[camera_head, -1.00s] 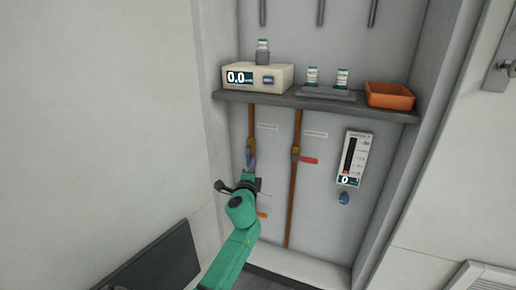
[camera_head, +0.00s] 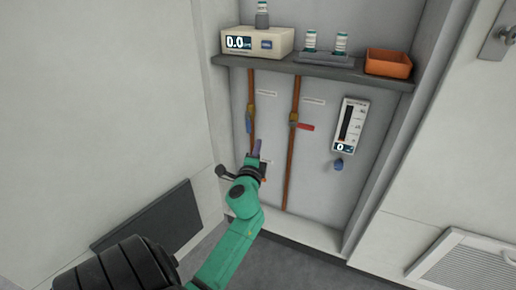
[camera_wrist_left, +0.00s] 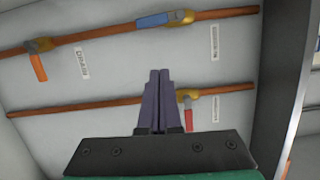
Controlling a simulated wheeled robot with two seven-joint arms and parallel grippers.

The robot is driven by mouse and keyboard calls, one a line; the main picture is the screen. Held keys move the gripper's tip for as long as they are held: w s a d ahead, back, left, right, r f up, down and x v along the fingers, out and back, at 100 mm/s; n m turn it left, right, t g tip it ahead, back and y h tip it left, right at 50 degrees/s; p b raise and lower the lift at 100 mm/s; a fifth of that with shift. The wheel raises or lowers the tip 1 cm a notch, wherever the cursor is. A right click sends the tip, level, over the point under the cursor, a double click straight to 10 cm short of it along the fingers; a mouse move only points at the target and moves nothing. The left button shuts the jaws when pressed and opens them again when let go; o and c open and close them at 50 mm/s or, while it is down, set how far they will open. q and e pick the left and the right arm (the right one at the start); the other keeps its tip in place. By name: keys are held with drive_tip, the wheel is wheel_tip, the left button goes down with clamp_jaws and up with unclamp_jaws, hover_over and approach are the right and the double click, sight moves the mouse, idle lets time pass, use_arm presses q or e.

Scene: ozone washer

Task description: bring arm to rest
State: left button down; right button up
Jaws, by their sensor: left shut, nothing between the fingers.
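My left gripper (camera_head: 257,147) points up in front of the back wall of the cabinet, below the blue-handled valve (camera_head: 249,122) on the left copper pipe. In the left wrist view its two purple fingers (camera_wrist_left: 159,75) are together with nothing between them. The blue handle (camera_wrist_left: 153,20) lies along its pipe, apart from the fingertips. The red valve handle (camera_head: 304,127) sits on the right pipe; in the left wrist view it is partly hidden beside the fingers (camera_wrist_left: 188,118). An orange handle (camera_wrist_left: 39,67) shows on the same pipe as the blue one. My right gripper is out of view.
Above is a grey shelf (camera_head: 385,79) with a meter box (camera_head: 270,43) reading 0.0, vials on a stand (camera_head: 325,57) and an orange tray (camera_head: 388,63). A flow gauge (camera_head: 350,126) hangs at the right. Cabinet side walls bound the space; floor is below.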

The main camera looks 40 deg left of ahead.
use_arm(q)
drive_tip(key=shift+s+d, duration=0.35)
drive_tip(key=shift+s, duration=0.25)
